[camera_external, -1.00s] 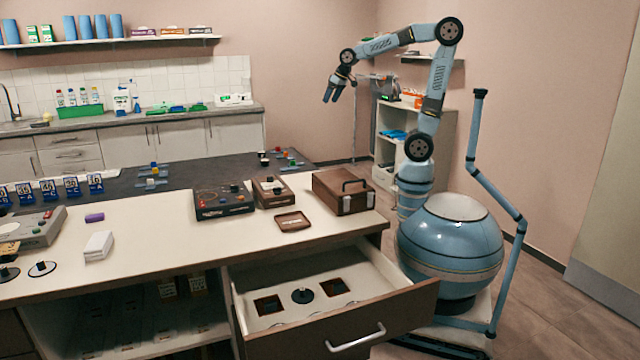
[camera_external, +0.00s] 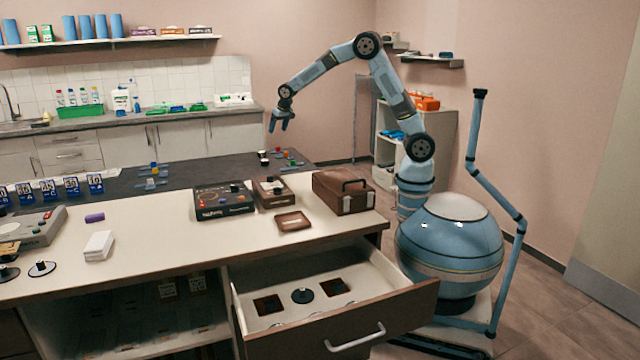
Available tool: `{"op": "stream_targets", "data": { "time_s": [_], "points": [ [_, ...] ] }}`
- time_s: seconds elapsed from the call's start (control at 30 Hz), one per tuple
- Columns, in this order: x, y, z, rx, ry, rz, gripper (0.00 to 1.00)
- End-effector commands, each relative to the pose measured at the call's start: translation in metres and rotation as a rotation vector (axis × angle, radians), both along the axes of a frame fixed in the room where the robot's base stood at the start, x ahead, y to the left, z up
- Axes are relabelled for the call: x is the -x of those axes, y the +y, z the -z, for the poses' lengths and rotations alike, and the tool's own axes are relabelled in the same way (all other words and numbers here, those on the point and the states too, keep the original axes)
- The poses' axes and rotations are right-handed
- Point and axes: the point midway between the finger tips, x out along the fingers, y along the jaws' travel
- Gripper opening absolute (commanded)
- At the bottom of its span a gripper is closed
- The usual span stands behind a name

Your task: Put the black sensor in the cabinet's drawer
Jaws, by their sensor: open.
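The cabinet's drawer (camera_external: 395,296) is pulled open at the front, with a white inside. A round black piece with a small knob (camera_external: 303,296) sits in it between two dark square recesses. A small black-and-white piece (camera_external: 263,158) stands on the dark counter section. Black discs with knobs (camera_external: 42,268) lie at the table's left edge. I cannot tell which of these is the black sensor. My gripper (camera_external: 279,127) is open and empty, pointing down in the air near the dark counter's far right end.
A brown case (camera_external: 343,192), a dark control box (camera_external: 222,201), a brown box of small parts (camera_external: 271,191) and a small brown tray (camera_external: 292,221) stand on the white tabletop (camera_external: 160,245). Small coloured blocks (camera_external: 153,170) lie on the dark counter. The tabletop's middle is clear.

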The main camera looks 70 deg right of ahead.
Motion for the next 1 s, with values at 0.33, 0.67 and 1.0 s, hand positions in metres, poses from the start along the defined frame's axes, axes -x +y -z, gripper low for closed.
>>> {"op": "stream_targets", "data": {
  "time_s": [0.33,0.67,1.0],
  "points": [
    [-0.049,0.018,0.063,0.034,0.002,0.023,0.82],
    [-0.063,0.013,0.099,0.038,0.004,0.027,0.82],
    [-0.08,0.006,0.142,0.036,0.001,0.027,0.82]
  ]
}}
